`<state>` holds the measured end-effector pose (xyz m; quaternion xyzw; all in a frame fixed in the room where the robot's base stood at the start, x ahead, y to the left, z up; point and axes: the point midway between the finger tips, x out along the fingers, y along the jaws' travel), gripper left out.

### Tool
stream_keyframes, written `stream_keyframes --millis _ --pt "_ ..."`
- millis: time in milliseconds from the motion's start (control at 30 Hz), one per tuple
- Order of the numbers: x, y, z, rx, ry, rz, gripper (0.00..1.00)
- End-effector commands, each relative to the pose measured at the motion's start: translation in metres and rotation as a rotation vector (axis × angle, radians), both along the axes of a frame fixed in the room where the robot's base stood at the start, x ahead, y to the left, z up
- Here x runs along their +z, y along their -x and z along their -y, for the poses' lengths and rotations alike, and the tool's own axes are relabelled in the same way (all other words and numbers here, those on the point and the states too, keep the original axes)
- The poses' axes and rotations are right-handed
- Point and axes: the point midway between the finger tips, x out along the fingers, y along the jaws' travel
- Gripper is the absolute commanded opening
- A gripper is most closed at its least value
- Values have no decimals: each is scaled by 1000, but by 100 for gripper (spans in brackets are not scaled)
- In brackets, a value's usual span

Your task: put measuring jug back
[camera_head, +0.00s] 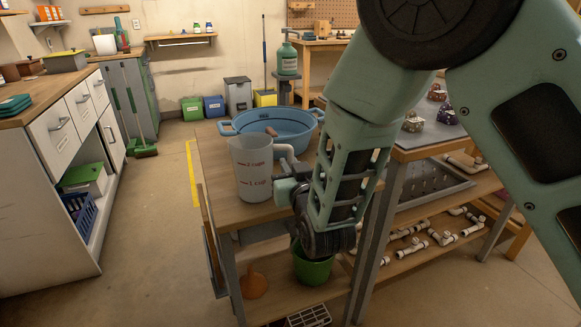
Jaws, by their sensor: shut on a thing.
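The measuring jug (250,166) is translucent grey-white with red cup markings and a pale handle on its right side. It is upright at the front left part of the wooden table top (214,150). I cannot tell whether its base touches the wood or hangs just above it. My gripper (284,186) is at the lower right side of the jug, by its handle, and is shut on it. My forearm and wrist hide the fingertips' far side and part of the table on the right.
A blue tub (275,120) stands just behind the jug. Below are a green bucket (312,268) and an orange funnel (253,284). A grey-topped bench with white pipe fittings (410,250) is at right. The floor at left is clear up to the white cabinet (62,140).

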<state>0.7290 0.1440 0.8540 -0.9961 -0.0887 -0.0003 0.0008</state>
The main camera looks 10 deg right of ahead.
Motion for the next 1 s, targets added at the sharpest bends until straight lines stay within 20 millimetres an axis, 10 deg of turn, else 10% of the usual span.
stream_keyframes --millis 67,200,567,1000 --pt "-2 0 0 0 0 0 0" --pt "-2 0 0 0 0 -1 34" --pt "0 3 0 1 0 -2 34" --pt "-1 86 15 3 1 -3 34"
